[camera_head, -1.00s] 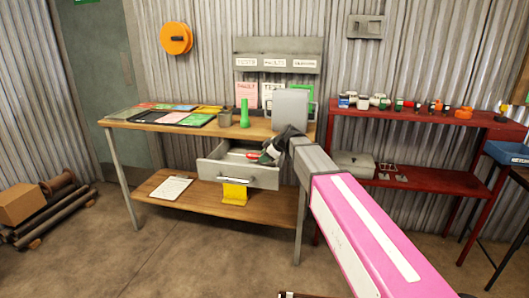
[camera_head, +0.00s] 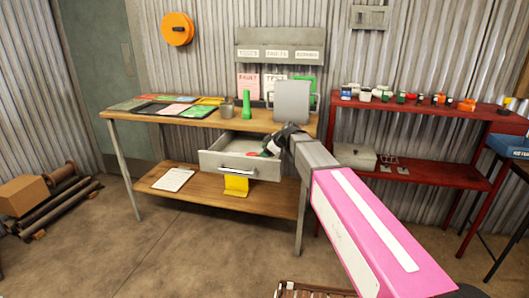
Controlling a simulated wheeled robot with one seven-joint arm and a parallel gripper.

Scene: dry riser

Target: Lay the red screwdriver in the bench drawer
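The grey bench drawer (camera_head: 216,163) is pulled out below the wooden bench top. My gripper (camera_head: 268,150) reaches in over the right part of the drawer, pointing down and to the left. A small red piece (camera_head: 252,154), which may be the red screwdriver, shows at the fingertips inside the drawer outline. It is too small and too covered to tell whether the fingers hold it or whether it rests on the drawer floor. The fingers' opening cannot be made out.
The bench top (camera_head: 190,121) holds coloured cards, a cup, a green torch (camera_head: 246,110) and a grey box (camera_head: 292,102). A lower shelf (camera_head: 200,196) carries a clipboard and a yellow object. A red rack (camera_head: 430,174) stands at right.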

